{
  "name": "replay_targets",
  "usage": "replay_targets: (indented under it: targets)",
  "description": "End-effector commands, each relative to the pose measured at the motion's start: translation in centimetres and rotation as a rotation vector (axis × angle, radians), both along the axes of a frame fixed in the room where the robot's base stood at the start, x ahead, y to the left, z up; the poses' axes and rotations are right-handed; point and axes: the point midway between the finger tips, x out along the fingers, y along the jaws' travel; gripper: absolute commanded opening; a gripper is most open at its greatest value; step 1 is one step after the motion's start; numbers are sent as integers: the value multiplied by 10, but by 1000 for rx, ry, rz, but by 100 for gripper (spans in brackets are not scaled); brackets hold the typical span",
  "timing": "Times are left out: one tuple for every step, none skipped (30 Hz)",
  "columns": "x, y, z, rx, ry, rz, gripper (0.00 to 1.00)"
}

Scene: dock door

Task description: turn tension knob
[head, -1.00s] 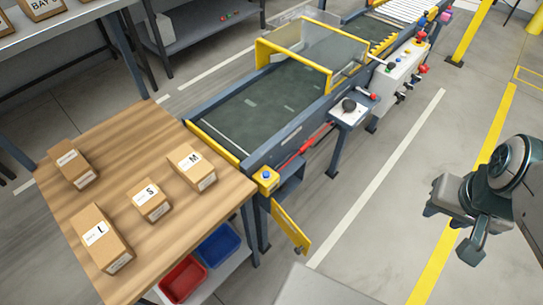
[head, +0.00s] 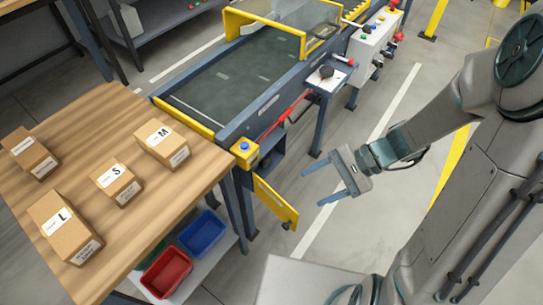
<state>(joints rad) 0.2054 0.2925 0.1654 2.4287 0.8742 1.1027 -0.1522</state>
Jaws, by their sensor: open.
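A black round knob (head: 326,71) sits on a white plate (head: 330,79) on a small bracket at the near side of the conveyor (head: 240,80); I take it as the tension knob. A small red-tipped part is beside it on the same plate. My gripper (head: 318,187) is open and empty, with its two fingers pointing left. In the picture it is below the knob, clear of it and right of the open yellow flap (head: 275,203). Nothing hides the knob.
A wooden table (head: 205,172) with several labelled boxes stands at left. Red (head: 166,273) and blue (head: 202,234) bins sit on a shelf below it. A red lever (head: 284,117) runs along the conveyor side. A control box (head: 373,42) stands farther back. Floor around my gripper is clear.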

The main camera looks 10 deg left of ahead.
Motion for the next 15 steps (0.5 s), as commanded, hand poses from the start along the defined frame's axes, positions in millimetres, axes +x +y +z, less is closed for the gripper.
replay_targets:
  targets:
    - [5, 7, -21, 55, 58, -48, 60]
    - [8, 11, -28, 88, 87, -79, 60]
    - [13, 17, -37, 131, 126, -122, 60]
    - [17, 20, -44, 163, 156, -155, 60]
    - [22, 24, -52, 196, 183, -189, 60]
    - [27, 28, -61, 237, 219, -234, 60]
    - [32, 31, -69, 269, 246, -270, 60]
    - [37, 33, -76, 299, 273, -308, 60]
    - [44, 37, -87, 338, 307, -357, 60]
    - [49, 39, -95, 368, 334, -394, 60]
    - [54, 40, -103, 397, 358, -436, 60]
    - [61, 42, -114, 434, 391, -489, 60]
    - [66, 43, -122, 460, 414, -528, 60]
    - [72, 44, -131, 485, 438, -569, 60]
    - [78, 44, -142, 516, 466, -622, 60]
